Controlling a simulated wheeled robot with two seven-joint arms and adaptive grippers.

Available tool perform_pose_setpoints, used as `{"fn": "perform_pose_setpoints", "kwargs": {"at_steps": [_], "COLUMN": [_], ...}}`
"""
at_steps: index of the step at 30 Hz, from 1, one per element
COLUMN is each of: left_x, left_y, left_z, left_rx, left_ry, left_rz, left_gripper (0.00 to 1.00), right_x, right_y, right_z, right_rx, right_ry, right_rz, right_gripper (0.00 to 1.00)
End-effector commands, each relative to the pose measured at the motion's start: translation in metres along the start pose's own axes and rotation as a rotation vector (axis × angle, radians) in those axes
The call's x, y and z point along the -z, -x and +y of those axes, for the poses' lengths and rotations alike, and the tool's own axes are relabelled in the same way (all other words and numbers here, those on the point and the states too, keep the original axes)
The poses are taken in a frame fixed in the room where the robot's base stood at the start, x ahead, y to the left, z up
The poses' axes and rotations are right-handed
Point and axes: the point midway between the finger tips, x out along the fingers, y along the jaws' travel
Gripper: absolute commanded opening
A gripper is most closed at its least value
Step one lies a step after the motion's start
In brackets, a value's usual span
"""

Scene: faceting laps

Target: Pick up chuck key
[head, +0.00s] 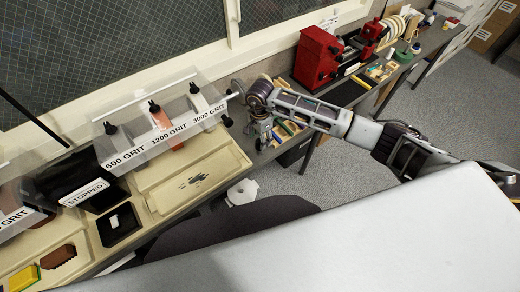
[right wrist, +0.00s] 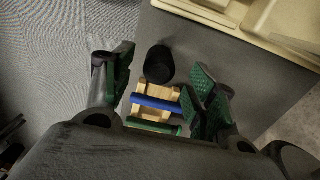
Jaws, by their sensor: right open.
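My right gripper (head: 262,138) is over the bench at the end of my outstretched right arm. In the right wrist view the gripper (right wrist: 162,70) is open, its green-padded fingers spread wide with nothing held. Between and below the fingers are a small wooden rack (right wrist: 152,110), a blue bar-shaped tool (right wrist: 156,103), a green bar-shaped tool (right wrist: 153,126) and a black round object (right wrist: 159,64). I cannot make out for sure which thing is the chuck key; the gripper may hide it in the head view. My left gripper is not in view.
A red machine (head: 317,57) stands on the bench to the right. A large pale surface (head: 330,245) fills the foreground.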

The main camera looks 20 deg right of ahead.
Motion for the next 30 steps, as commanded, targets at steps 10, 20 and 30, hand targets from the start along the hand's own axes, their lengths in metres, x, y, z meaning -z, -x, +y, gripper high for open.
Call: {"fn": "perform_pose_setpoints", "kwargs": {"at_steps": [10,20,30], "left_x": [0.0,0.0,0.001], "left_y": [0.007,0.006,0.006], "left_z": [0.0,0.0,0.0], "left_rx": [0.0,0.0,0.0], "left_ry": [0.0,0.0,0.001], "left_rz": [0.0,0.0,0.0], "left_gripper": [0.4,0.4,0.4], "right_x": [-0.001,-0.001,-0.001], "right_y": [-0.026,-0.027,-0.027], "right_z": [0.001,0.001,0.001], "right_rx": [0.0,0.001,0.001], "right_ry": [0.001,0.001,0.001], "right_rz": [-0.001,0.0,0.0], "right_gripper": [0.57,0.57,0.3]}}
